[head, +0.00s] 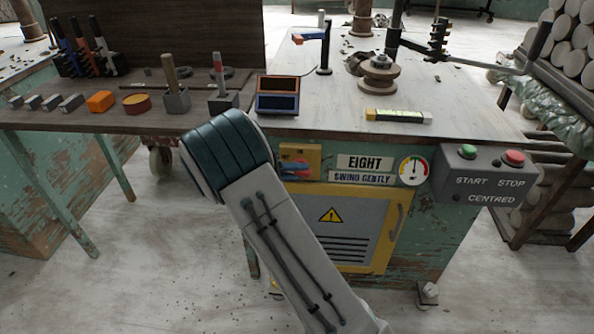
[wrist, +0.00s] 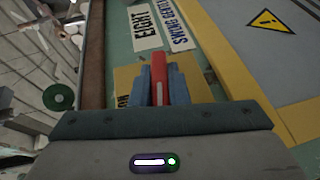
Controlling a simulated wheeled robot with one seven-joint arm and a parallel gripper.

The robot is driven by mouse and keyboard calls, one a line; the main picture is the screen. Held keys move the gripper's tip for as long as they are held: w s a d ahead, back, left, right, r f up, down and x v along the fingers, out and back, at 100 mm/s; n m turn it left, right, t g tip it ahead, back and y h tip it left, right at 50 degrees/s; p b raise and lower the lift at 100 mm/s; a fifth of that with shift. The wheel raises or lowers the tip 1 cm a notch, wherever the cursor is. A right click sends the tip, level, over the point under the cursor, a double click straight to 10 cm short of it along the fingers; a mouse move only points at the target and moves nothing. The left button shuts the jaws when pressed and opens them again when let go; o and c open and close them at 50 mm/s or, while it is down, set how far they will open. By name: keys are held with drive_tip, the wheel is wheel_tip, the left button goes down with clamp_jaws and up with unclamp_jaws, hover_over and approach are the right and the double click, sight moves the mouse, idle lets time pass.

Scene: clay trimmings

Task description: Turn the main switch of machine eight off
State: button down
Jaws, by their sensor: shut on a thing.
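The main switch has a yellow plate (head: 311,155) on the green front of machine eight, left of the EIGHT sign (head: 364,163). In the wrist view the yellow plate (wrist: 124,77) lies behind my fingers, and its lettering is mostly covered. The red switch handle (wrist: 158,68) stands between my two blue fingers. My gripper (wrist: 161,80) is shut on this handle, one finger against each side. In the head view my arm partly hides the plate, and only a little of my gripper (head: 296,168) shows. Which position the handle marks cannot be read.
A START/STOP box (head: 487,174) juts out at the machine's right front corner. A gauge (head: 413,171) and a yellow-framed panel (head: 345,227) are on the front. The worktop above holds a twin display (head: 278,95) and a spirit level (head: 398,116).

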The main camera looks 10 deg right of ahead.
drive_tip(key=shift+n+h, duration=0.3)
drive_tip(key=shift+h, duration=0.7)
drive_tip(key=c, duration=1.4)
unclamp_jaws()
drive_tip(key=s+a+p, duration=0.1)
drive_tip(key=a+p, duration=0.1)
drive_tip(key=a, duration=1.1)
drive_tip(key=shift+a+f, duration=0.15)
drive_tip(key=shift+a, duration=0.2)
